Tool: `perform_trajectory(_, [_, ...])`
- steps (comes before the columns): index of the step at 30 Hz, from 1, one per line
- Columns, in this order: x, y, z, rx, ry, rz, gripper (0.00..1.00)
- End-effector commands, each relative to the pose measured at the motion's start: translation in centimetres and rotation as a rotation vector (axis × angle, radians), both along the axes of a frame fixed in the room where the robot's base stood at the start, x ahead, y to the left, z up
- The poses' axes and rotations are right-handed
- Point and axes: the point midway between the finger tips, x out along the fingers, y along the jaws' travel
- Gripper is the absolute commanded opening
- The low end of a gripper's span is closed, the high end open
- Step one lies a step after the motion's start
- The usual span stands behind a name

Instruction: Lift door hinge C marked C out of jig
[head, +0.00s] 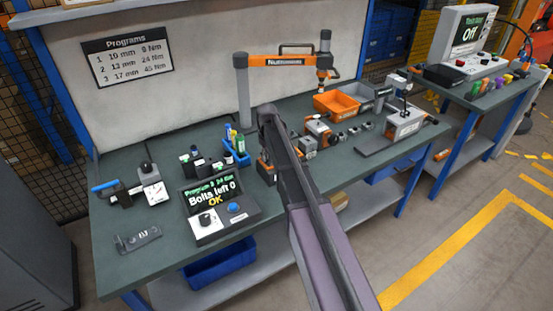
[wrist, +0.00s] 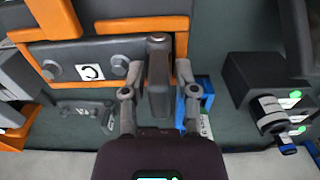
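In the wrist view, door hinge C (wrist: 60,63) is a grey plate with round bolt heads and a white label marked C. It lies in the orange jig (wrist: 75,27). A dark grey upright part with a round top (wrist: 158,85) stands at its right end and appears to belong to the hinge. My gripper (wrist: 160,98) is open, with one finger on each side of this part and visible gaps between. In the head view my arm hides the gripper and most of the jig; an orange block (head: 265,170) shows beside the arm.
A controller (head: 215,203) reads "Bolts left 0 OK". A loose grey bracket (head: 138,240) lies at the bench's front left. A blue holder (head: 236,155) stands left of my arm. An orange bin (head: 337,103) is behind. A dark block with green lights (wrist: 268,95) is right of the gripper.

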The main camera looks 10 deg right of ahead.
Motion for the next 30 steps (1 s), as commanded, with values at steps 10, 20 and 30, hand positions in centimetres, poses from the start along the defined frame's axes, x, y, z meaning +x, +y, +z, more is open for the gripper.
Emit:
perform_trajectory(10, [-0.01,-0.01,0.01,0.000,0.000,0.000,0.39])
perform_trajectory(20, [0.00,-0.03,0.03,0.000,0.000,0.000,0.00])
perform_trajectory(30, [0.01,-0.05,0.20,0.000,0.000,-0.001,0.00])
